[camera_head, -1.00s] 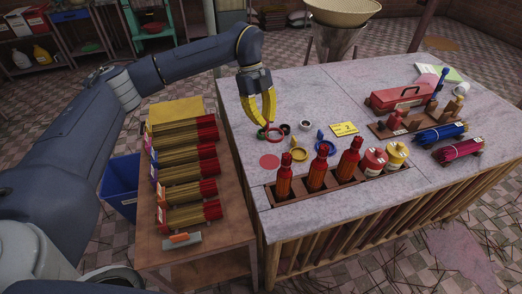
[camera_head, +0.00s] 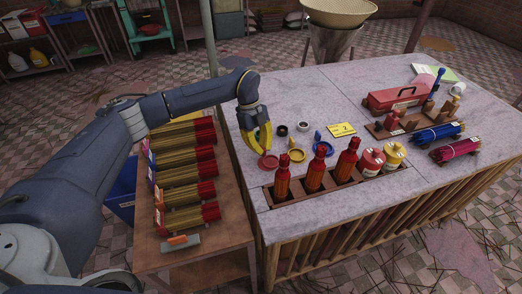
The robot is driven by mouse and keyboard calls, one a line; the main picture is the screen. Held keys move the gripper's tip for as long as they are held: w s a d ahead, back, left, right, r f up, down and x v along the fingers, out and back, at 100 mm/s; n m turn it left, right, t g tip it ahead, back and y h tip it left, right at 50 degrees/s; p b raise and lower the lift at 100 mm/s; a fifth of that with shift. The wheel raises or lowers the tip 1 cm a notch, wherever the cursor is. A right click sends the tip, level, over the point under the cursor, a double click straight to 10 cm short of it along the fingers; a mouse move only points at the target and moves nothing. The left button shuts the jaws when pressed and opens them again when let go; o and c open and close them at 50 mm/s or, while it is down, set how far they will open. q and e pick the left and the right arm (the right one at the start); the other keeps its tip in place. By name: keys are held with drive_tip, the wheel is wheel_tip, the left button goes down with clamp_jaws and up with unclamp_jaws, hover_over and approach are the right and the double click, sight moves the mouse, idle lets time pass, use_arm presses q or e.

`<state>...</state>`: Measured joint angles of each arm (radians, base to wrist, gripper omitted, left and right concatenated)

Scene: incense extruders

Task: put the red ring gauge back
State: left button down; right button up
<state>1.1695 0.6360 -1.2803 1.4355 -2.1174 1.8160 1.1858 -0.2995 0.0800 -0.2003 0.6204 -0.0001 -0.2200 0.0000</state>
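The red ring gauge (camera_head: 268,163) is at the round red mark near the table's left edge, overlapping it in this view. I cannot tell whether it lies flat on the tabletop or is slightly above it. My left gripper (camera_head: 264,152) points down with its yellow fingertips at the far rim of the ring, and looks closed on it. The fingers hide part of that rim. My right gripper is not in view.
Red-topped bottles stand in a wooden rack (camera_head: 292,201) in front. A yellow card (camera_head: 341,129) lies behind. Incense bundles fill the side table (camera_head: 158,244) at left.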

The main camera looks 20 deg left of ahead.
use_arm(q)
drive_tip(key=shift+f, duration=0.7)
drive_tip(key=shift+f, duration=0.1)
drive_tip(key=c, duration=1.6)
unclamp_jaws()
drive_tip(key=shift+o, duration=0.2)
drive_tip(key=v, duration=1.2)
